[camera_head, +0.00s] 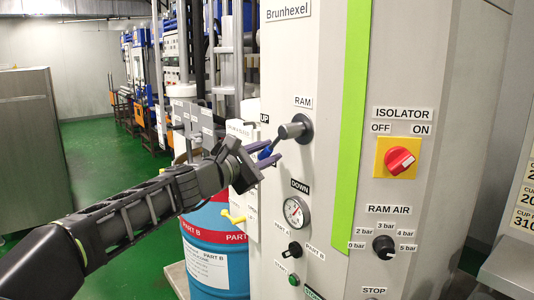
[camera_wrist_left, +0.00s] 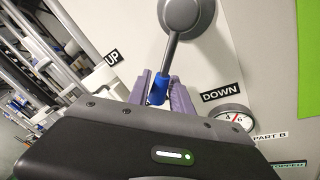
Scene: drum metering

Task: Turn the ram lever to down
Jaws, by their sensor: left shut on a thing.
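The ram lever has a round grey hub (camera_head: 296,128) on the panel under the RAM label, and the hub also shows in the left wrist view (camera_wrist_left: 187,14). Its thin rod slopes down and left to a blue grip (camera_head: 265,152). My left gripper (camera_head: 268,160) is shut on the blue grip. In the left wrist view, purple fingers stand on both sides of the grip (camera_wrist_left: 158,87). The lever lies between the UP label (camera_head: 265,118) and the DOWN label (camera_head: 300,187). My right gripper is not in view.
A pressure gauge (camera_head: 296,212) sits below the DOWN label. A black part selector (camera_head: 291,250), a red isolator switch (camera_head: 400,161) and a ram air knob (camera_head: 384,247) are on the panel. A blue drum (camera_head: 210,245) stands left, below my arm.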

